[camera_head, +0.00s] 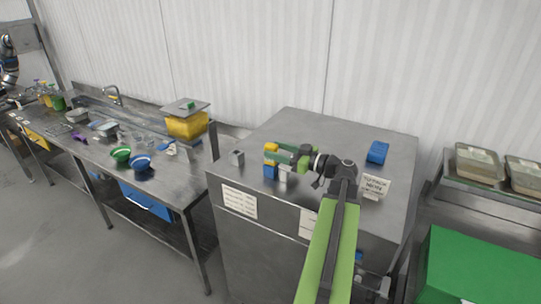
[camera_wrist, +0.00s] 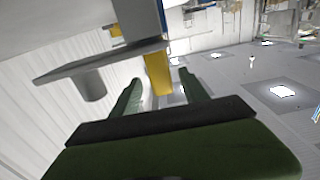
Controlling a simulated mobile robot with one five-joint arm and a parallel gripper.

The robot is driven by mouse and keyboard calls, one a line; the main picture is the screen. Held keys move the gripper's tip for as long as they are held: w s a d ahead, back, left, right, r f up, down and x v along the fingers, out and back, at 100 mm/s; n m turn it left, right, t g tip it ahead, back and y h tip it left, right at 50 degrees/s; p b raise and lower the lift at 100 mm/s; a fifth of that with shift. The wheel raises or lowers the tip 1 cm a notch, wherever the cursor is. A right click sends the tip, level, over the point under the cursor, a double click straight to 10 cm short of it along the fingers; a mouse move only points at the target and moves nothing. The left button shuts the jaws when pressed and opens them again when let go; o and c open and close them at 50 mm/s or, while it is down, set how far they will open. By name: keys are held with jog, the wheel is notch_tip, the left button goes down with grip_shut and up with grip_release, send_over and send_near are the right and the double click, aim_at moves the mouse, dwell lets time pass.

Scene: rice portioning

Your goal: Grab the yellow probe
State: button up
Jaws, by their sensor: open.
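The yellow probe (camera_head: 270,148) is near the left front edge of the steel cabinet top, above a blue block. In the wrist view the yellow probe (camera_wrist: 157,74) is a narrow yellow bar, seen between the two green fingers. My gripper (camera_head: 279,152) is open, held level above the cabinet top with its fingertips at the probe. In the wrist view, my gripper (camera_wrist: 160,84) shows a gap around the bar. I cannot tell whether either finger touches it. The fingers hide part of the probe in the head view.
The steel cabinet top (camera_head: 310,128) also carries a small grey block (camera_head: 237,158), a blue item (camera_head: 377,152) and a lettered sign (camera_head: 375,187). A yellow container (camera_head: 187,125) and bowls stand on the left bench. A green box (camera_head: 480,270) is at lower right.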

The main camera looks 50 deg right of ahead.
jog(key=shift+x, duration=2.7)
jog(key=shift+s+a+r, duration=0.1)
jog(key=shift+r, duration=0.05)
jog(key=shift+c, duration=0.6)
grip_shut()
